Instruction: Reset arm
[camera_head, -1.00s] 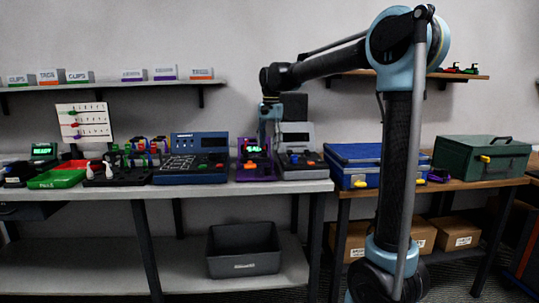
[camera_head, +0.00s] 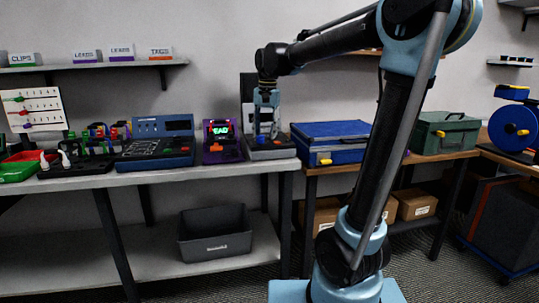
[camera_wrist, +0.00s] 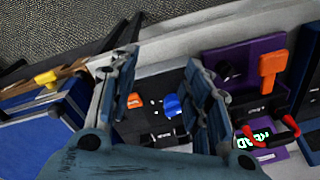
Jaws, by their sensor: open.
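My gripper (camera_head: 266,100) hangs from my bent arm above the right end of the grey workbench, in front of a grey device (camera_head: 268,143). In the wrist view my two fingers (camera_wrist: 160,105) are spread apart. Between them shows the dark face of the grey device (camera_wrist: 150,110) with an orange and a blue knob. I see nothing held between the fingers. Whether the fingertips touch the device cannot be told.
A purple device (camera_head: 222,142) with a lit screen stands close left of my gripper, a blue case (camera_head: 335,140) to the right. A blue panel (camera_head: 157,140) and a green case (camera_head: 440,132) stand farther out. A grey bin (camera_head: 214,235) sits on the lower shelf.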

